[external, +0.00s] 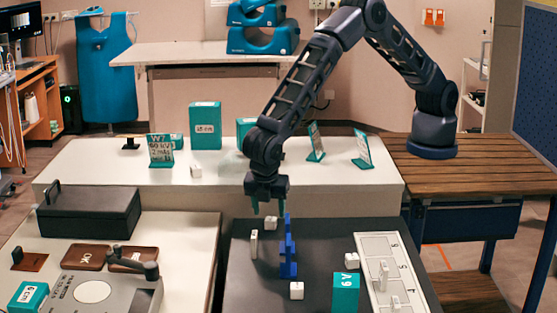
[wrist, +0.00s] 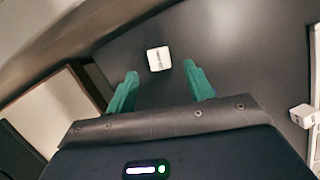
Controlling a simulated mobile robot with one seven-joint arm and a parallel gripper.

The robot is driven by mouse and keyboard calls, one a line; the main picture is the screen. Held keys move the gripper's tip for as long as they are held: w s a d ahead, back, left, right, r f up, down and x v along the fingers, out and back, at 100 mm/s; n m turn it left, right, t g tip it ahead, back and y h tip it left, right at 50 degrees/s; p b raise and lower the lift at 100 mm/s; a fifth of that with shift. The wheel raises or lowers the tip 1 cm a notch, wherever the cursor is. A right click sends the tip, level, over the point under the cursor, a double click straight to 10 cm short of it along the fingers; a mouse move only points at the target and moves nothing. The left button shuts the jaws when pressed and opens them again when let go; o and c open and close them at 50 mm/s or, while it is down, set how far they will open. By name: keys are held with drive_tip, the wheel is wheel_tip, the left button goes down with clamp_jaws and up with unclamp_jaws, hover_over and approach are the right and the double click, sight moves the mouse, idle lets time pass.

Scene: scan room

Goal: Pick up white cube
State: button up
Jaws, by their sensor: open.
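A small white cube (external: 271,223) with dark print lies on the dark grey table top (external: 240,285), near its back edge. It also shows in the wrist view (wrist: 158,59), just beyond the gap between my fingertips. My gripper (external: 268,208) points down above this cube. Its green fingers are open and empty, apart from the cube, in the wrist view (wrist: 160,72). Other white cubes lie at the table's front (external: 296,290) and right (external: 352,260), and one is on the white counter behind (external: 195,171).
A blue stepped piece (external: 288,255) stands close to the right of the cube, and a narrow white block (external: 254,243) to the left. A teal box (external: 345,293) and a white panel (external: 388,285) are at the right. The dark table's front left is clear.

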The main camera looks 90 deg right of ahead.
sight(271, 219)
drive_tip(key=x, duration=0.4)
drive_tip(key=shift+d, duration=0.2)
drive_tip(key=c, duration=1)
drive_tip(key=shift+c, duration=0.2)
drive_tip(key=shift+r, duration=0.1)
